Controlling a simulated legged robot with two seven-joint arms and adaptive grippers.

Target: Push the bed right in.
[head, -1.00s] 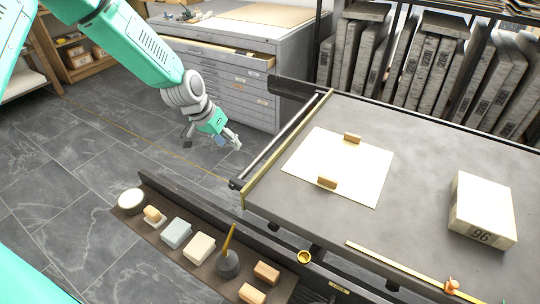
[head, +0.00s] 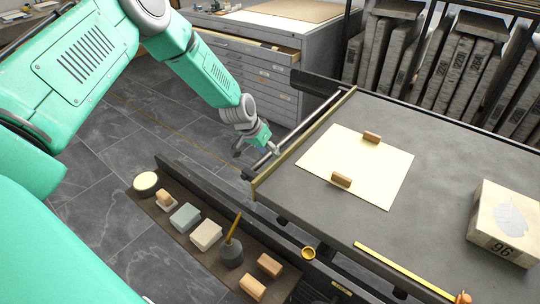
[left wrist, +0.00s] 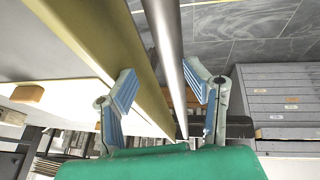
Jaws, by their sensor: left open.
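The press bed (head: 410,125) is a grey flat slab with a brass-coloured strip (head: 300,146) along its left edge. A dark bar with a silver rod (head: 322,116) runs just outside that edge. My left gripper (head: 266,148) is open and empty at the rod and the bed's left edge. In the left wrist view my open left gripper (left wrist: 165,100) has blue-padded fingers. The silver rod (left wrist: 168,60) and the brass strip (left wrist: 118,50) run between and beyond them; whether they touch is unclear. My right gripper is out of view.
A cream sheet (head: 355,170) with two wooden blocks lies on the bed, beside a stone marked 96 (head: 505,220). A tool shelf (head: 170,237) holds several items below. A grey drawer cabinet (head: 250,70) and racked stones (head: 465,70) stand behind.

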